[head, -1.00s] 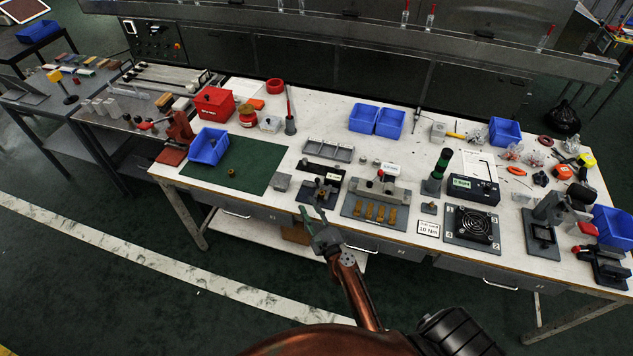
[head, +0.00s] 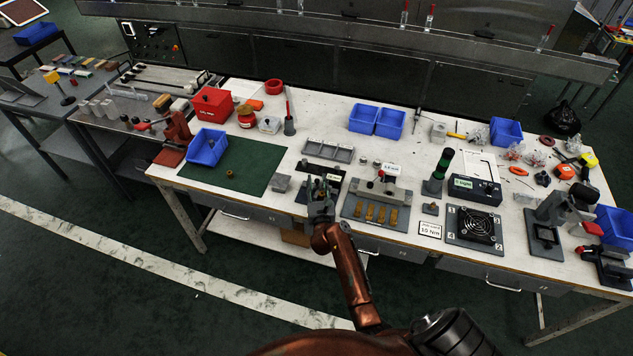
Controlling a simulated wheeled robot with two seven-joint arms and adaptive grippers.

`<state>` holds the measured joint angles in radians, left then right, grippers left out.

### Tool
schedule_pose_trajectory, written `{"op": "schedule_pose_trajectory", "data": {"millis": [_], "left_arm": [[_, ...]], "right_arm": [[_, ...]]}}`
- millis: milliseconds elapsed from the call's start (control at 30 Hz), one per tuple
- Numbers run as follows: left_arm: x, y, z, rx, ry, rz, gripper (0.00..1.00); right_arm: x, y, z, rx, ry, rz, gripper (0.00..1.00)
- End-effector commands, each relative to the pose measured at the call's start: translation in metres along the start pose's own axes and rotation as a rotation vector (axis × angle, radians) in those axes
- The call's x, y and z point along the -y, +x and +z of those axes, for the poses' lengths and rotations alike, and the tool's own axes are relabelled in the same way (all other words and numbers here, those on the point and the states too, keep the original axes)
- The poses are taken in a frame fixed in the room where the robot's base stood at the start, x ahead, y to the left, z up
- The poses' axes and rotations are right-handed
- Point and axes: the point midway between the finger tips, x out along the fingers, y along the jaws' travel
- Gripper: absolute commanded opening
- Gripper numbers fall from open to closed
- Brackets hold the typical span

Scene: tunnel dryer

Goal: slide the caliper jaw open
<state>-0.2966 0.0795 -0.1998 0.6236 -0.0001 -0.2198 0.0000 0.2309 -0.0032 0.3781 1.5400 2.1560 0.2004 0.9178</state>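My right gripper (head: 319,187) reaches over the front edge of the workbench, at a small dark fixture (head: 300,196) with a black plate behind it. Its fingers cover most of the fixture, and I cannot tell whether they touch it or how far apart they are. I cannot make out a caliper or its jaw for certain; it may be hidden behind the gripper. My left gripper is not in view.
A grey fixture plate (head: 350,211) with brass pieces stands just right of the gripper. A grey divided tray (head: 328,151) lies behind it.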

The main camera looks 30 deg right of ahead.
Motion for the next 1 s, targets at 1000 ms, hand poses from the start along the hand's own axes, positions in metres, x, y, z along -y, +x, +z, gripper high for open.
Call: {"op": "schedule_pose_trajectory", "data": {"millis": [1000], "left_arm": [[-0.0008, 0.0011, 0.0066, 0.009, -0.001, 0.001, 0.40]], "right_arm": [[-0.0001, 0.0064, 0.0003, 0.000, -0.002, 0.001, 0.00]]}}
